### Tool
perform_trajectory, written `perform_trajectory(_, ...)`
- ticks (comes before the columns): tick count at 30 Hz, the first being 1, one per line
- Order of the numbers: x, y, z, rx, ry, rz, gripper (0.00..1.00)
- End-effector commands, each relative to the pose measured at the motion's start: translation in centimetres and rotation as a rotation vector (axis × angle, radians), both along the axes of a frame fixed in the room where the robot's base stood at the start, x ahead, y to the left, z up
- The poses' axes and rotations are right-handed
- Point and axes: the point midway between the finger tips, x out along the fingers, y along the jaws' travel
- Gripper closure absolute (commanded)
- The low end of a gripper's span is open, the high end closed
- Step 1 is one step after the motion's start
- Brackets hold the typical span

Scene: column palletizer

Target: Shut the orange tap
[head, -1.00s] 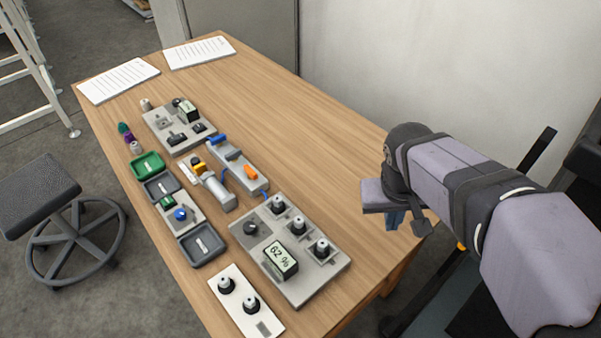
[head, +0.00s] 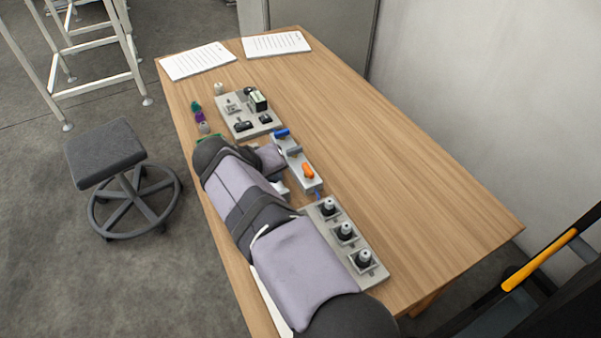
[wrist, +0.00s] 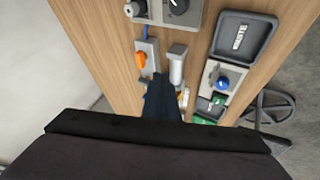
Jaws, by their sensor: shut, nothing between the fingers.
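The orange tap (head: 308,171) is a small lever on a long grey block (head: 293,152), which also carries a blue tap (head: 281,133) at its far end. Its lever looks roughly in line with the block. In the wrist view the orange tap (wrist: 141,61) sits left of my gripper (wrist: 162,80). In the head view my arm hides the fingertips.
A panel with several black-and-grey knobs (head: 346,232) stands near the tap block. Another switch panel (head: 243,128) is farther back. The wrist view shows a grey tray (wrist: 272,22) and a blue button (wrist: 222,83) at the right. The table's right half (head: 400,180) is clear.

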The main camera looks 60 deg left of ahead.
Motion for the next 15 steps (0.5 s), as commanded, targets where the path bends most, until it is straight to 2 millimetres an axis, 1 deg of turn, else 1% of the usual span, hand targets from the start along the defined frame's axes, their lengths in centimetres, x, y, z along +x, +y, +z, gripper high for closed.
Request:
perform_trajectory(10, 0.10, 0.00, -0.09, -0.001, 0.001, -0.002, 1.00)
perform_trajectory(15, 0.58, 0.30, -0.75, -0.003, 0.000, -0.003, 1.00)
